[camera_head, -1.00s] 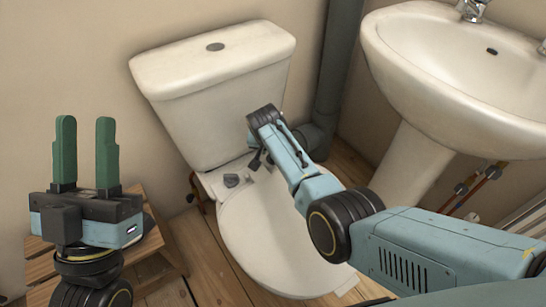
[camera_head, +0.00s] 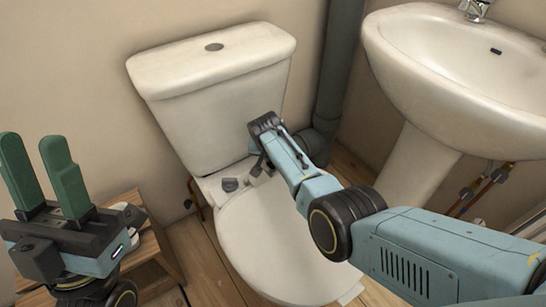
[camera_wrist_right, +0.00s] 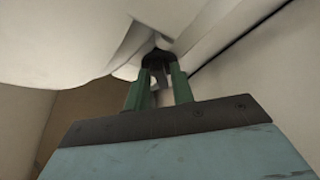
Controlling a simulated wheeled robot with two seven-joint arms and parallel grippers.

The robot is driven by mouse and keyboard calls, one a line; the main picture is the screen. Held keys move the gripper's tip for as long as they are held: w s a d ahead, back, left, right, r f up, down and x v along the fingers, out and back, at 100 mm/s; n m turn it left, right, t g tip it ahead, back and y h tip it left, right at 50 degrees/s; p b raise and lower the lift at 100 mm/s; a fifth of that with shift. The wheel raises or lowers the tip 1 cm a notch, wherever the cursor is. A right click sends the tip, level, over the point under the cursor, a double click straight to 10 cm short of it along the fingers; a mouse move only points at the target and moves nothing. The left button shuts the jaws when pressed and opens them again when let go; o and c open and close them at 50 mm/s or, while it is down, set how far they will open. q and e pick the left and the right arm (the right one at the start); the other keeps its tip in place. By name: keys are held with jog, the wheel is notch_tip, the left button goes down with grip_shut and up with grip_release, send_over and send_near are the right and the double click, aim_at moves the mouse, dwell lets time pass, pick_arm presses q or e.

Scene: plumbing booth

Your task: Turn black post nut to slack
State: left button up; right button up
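The black post nut (camera_wrist_right: 158,58) shows in the right wrist view, tucked under the pale underside of the toilet. My right gripper (camera_wrist_right: 160,75) has its green fingers on either side of the nut, seemingly in contact, with a pale post between the fingers. In the head view my right arm reaches over the toilet seat (camera_head: 275,245) to its rear; its fingertips and the nut are hidden there. A dark grey hinge fitting (camera_head: 230,184) sits at the back of the seat. My left gripper (camera_head: 36,158) is open, empty and raised at the far left.
The cistern (camera_head: 215,95) stands behind the seat. A washbasin (camera_head: 440,80) and its pedestal are at right, with a grey pipe (camera_head: 340,75) between. A wooden stool (camera_head: 155,245) stands at left below my left gripper. Wooden floor shows between stool and toilet.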

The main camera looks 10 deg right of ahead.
grip_shut()
